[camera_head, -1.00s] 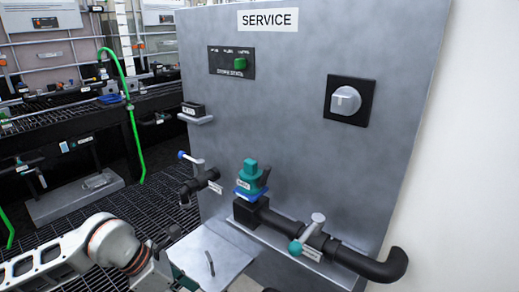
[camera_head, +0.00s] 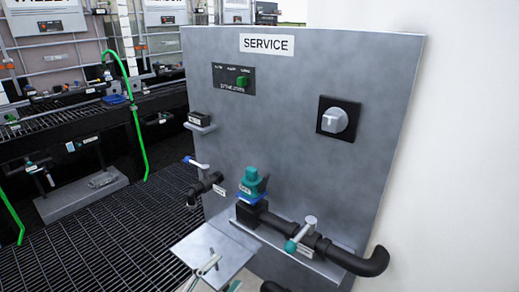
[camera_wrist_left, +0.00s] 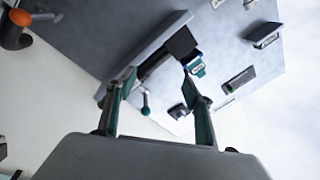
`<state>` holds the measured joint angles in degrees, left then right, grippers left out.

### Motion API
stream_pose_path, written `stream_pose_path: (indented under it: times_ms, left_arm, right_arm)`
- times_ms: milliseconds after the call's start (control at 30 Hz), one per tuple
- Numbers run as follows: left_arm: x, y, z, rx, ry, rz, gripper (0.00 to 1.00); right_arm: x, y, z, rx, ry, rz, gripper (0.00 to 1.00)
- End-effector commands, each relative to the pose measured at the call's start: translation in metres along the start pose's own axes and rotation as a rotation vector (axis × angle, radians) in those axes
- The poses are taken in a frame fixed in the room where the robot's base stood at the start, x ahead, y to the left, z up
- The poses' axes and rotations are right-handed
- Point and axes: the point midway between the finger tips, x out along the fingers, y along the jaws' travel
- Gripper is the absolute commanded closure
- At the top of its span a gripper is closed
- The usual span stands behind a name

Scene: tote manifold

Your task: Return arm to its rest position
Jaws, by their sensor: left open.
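My left gripper (camera_wrist_left: 158,78) is open and empty, its two teal-padded fingers apart in the left wrist view. In the head view only small pale and teal parts of it show at the bottom edge, in front of the grey plate (camera_head: 222,242). The grey SERVICE panel (camera_head: 285,110) stands ahead, and it also shows tilted in the wrist view. A teal valve body (camera_head: 252,183) sits on the black pipe (camera_head: 345,260) at the panel's foot, clear of the fingers. My right gripper is not in view.
The panel carries a grey knob (camera_head: 335,119), a display with a green button (camera_head: 242,82) and a blue-handled tap (camera_head: 205,180). A green hose (camera_head: 136,115) hangs at left before dark shelving. The grated floor (camera_head: 100,250) at lower left is clear.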

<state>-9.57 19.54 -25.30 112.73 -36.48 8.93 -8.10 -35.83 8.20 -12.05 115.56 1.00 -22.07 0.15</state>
Motion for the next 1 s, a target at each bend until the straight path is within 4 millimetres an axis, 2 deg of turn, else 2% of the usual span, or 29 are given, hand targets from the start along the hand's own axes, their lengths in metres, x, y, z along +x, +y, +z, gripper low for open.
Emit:
stream_pose_path:
  times_ms: [100,200,300,400,500,600,1000]
  left_arm:
    - [-0.051,0.030,0.053,-0.270,-0.273,-0.003,0.48]
    - [-0.099,0.065,0.086,-0.462,-0.472,0.006,0.48]
    - [-0.146,0.098,0.106,-0.613,-0.632,0.018,0.48]
    - [-0.183,0.123,0.114,-0.722,-0.747,0.029,0.48]
    - [-0.206,0.139,0.117,-0.789,-0.816,0.036,0.48]
    - [-0.217,0.147,0.118,-0.820,-0.848,0.039,0.48]
    - [-0.217,0.148,0.118,-0.822,-0.849,0.039,0.48]
  right_arm:
    - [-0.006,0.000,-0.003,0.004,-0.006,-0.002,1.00]
    - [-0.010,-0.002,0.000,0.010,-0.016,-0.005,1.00]
    - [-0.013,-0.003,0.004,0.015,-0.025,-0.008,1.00]
    - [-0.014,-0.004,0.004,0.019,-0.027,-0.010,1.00]
    - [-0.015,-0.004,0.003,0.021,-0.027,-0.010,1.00]
    - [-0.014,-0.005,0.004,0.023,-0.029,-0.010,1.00]
    - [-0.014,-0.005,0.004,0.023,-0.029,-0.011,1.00]
